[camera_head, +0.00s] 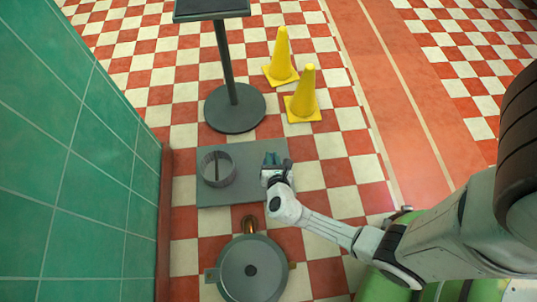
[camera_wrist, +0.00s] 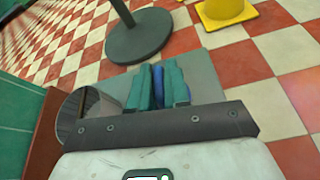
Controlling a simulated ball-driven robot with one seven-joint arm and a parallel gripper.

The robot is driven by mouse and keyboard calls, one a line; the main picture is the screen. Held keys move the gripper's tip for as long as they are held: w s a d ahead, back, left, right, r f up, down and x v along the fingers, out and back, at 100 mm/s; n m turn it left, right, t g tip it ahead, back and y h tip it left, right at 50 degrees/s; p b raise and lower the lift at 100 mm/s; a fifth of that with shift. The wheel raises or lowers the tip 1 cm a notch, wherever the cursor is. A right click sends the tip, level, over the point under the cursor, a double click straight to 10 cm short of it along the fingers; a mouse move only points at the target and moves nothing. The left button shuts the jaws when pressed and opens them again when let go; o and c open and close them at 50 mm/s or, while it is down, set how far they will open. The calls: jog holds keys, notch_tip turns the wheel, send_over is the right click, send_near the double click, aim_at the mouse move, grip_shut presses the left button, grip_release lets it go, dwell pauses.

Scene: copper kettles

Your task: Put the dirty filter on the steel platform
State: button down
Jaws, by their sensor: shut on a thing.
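A flat grey platform (camera_head: 240,196), which looks like the steel platform, lies on the floor beside the green wall. A round, open, dark grey mesh-like cylinder (camera_head: 217,180) stands on its left part, and part of it shows in the wrist view (camera_wrist: 75,112). My gripper (camera_head: 276,160) is over the platform's right part. Its teal fingers (camera_wrist: 157,88) are shut on a narrow blue thing (camera_wrist: 158,86), mostly hidden between them. I cannot tell whether the blue thing or the cylinder is the dirty filter, nor whether the blue thing touches the platform.
A black stand (camera_head: 234,108) with a round base is behind the platform. Two yellow cones (camera_head: 304,95) stand to its right. A round grey lidded vessel (camera_head: 250,270) with a copper-coloured part is in front. The green tiled wall (camera_head: 75,150) bounds the left.

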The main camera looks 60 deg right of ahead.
jog(key=f, duration=0.1)
jog(key=w+d+f+b, duration=0.2)
jog(key=shift+f, duration=0.3)
jog(key=f+b, duration=0.2)
jog(key=f, duration=0.1)
jog(key=shift+w+d+f+b, duration=0.2)
jog(key=shift+f+b, duration=0.1)
jog(key=shift+b, duration=0.1)
jog(key=shift+r, duration=0.1)
jog(key=c, duration=1.1)
grip_release()
jog(key=shift+a+r, duration=0.1)
